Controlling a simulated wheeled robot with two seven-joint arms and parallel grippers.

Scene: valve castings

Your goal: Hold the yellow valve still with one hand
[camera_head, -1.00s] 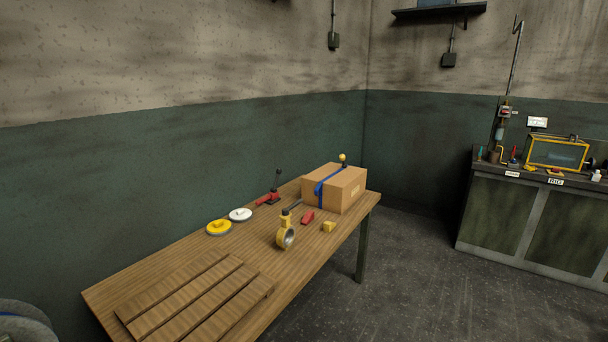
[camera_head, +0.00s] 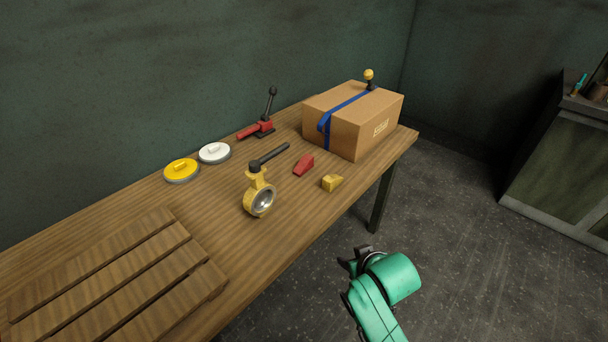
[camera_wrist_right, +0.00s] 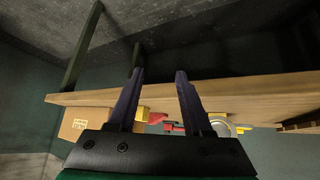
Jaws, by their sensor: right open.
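The yellow valve (camera_head: 260,194) stands on the wooden table near its front edge, with a round grey-lined opening and a black lever handle (camera_head: 270,157) pointing back to the right. My right gripper (camera_head: 352,258) is in front of the table, over the floor, to the right of the valve and apart from it. In the right wrist view the fingers (camera_wrist_right: 160,90) are spread with nothing between them. The valve shows there beyond the right finger, partly cut off by it (camera_wrist_right: 228,122). My left gripper is in neither current view.
The table (camera_head: 290,225) also holds a strapped cardboard box (camera_head: 375,125), a red toggle clamp (camera_head: 262,127), yellow (camera_head: 181,171) and white (camera_head: 214,153) discs, a red wedge (camera_head: 304,165), a yellow block (camera_head: 332,183) and a slatted board (camera_head: 120,285). Bare tabletop surrounds the valve.

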